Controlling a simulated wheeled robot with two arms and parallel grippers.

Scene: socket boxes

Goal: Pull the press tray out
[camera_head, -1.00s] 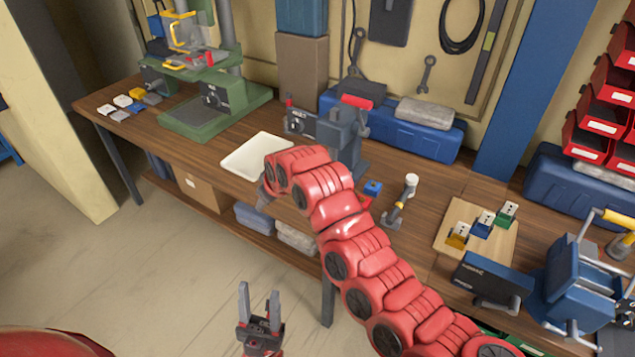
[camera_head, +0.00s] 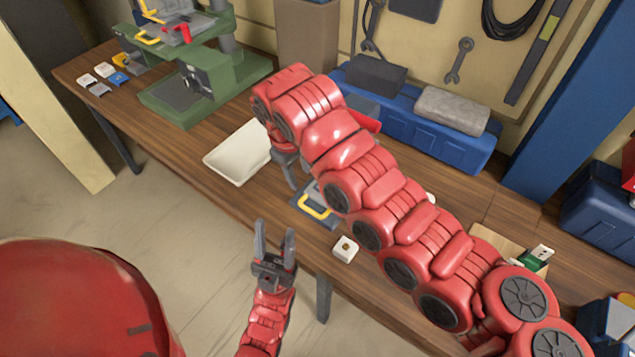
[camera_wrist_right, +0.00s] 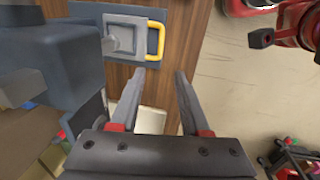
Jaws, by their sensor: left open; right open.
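The press tray (camera_head: 310,207) is a grey piece with a yellow handle at the bench's front, partly hidden by my right arm in the head view. In the right wrist view the yellow handle (camera_wrist_right: 155,40) is clear at the tray's right side, on a dark base plate (camera_wrist_right: 90,17). The grey press body (camera_wrist_right: 55,65) fills the left of that view. My right gripper (camera_wrist_right: 159,75) is open, its fingertips apart from the handle. My left gripper (camera_head: 274,230) is open and empty, in front of the bench edge.
A white tray (camera_head: 238,155) lies left of my right gripper. A small white block (camera_head: 345,248) with a brown centre sits near the bench edge. A green machine (camera_head: 200,80) stands at the back left.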

